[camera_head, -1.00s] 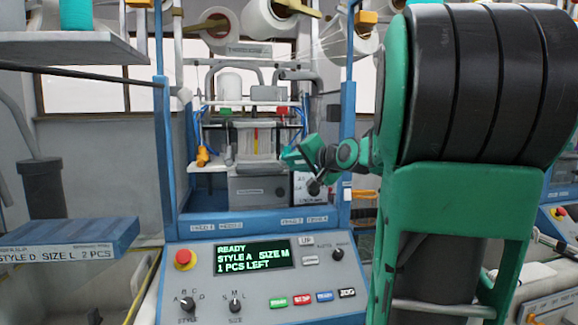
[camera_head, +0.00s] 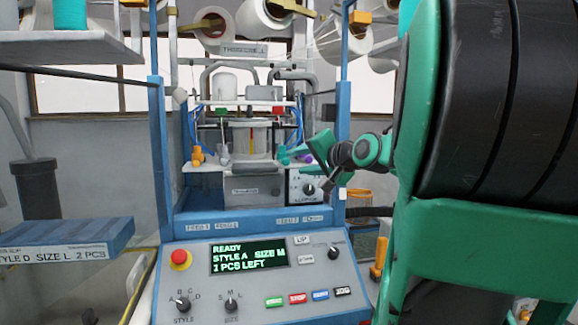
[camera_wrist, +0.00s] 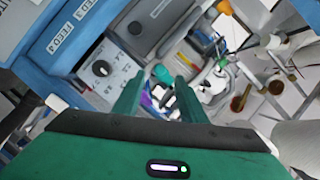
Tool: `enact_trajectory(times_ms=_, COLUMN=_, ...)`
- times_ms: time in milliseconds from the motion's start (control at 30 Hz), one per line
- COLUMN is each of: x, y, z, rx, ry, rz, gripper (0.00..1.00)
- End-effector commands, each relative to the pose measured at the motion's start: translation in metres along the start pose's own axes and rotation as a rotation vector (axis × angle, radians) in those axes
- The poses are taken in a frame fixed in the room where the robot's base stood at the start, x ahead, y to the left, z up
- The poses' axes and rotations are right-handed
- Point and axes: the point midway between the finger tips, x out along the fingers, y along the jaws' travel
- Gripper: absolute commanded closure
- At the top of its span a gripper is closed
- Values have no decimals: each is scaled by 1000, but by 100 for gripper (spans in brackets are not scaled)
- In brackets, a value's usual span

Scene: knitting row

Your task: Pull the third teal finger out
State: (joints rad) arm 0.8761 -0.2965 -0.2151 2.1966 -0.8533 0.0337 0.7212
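In the head view, a small teal piece (camera_head: 284,154) stands at the right side of the knitting machine's white bed, beside a small purple piece (camera_head: 305,158). The wrist view shows a rounded teal piece (camera_wrist: 163,74) just beyond and between my fingertips, and a purple piece (camera_wrist: 147,100) lower between the fingers. I cannot tell which teal finger is the third. My gripper (camera_wrist: 158,82) is open, with a clear gap between its two green fingers. In the head view, my gripper (camera_head: 308,148) is at the bed's right side, close to the teal piece; contact cannot be told.
Blue posts (camera_head: 342,120) frame the machine opening. Orange pieces (camera_head: 197,155) stand on the bed's left side.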

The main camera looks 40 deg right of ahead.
Motion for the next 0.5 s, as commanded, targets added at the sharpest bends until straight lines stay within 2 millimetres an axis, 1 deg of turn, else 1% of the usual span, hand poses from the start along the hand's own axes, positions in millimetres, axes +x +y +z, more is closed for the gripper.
enact_trajectory(times_ms=33, x=-10, y=-1, z=0, rx=-2, ry=2, rz=-1, gripper=62)
enact_trajectory(times_ms=100, x=-21, y=-1, z=0, rx=-2, ry=1, rz=-1, gripper=62)
enact_trajectory(times_ms=200, x=-33, y=0, z=0, rx=-1, ry=0, rz=0, gripper=62)
enact_trajectory(times_ms=333, x=-42, y=0, z=0, rx=-1, ry=0, rz=1, gripper=62)
enact_trajectory(times_ms=500, x=-45, y=0, z=0, rx=0, ry=-1, rz=1, gripper=62)
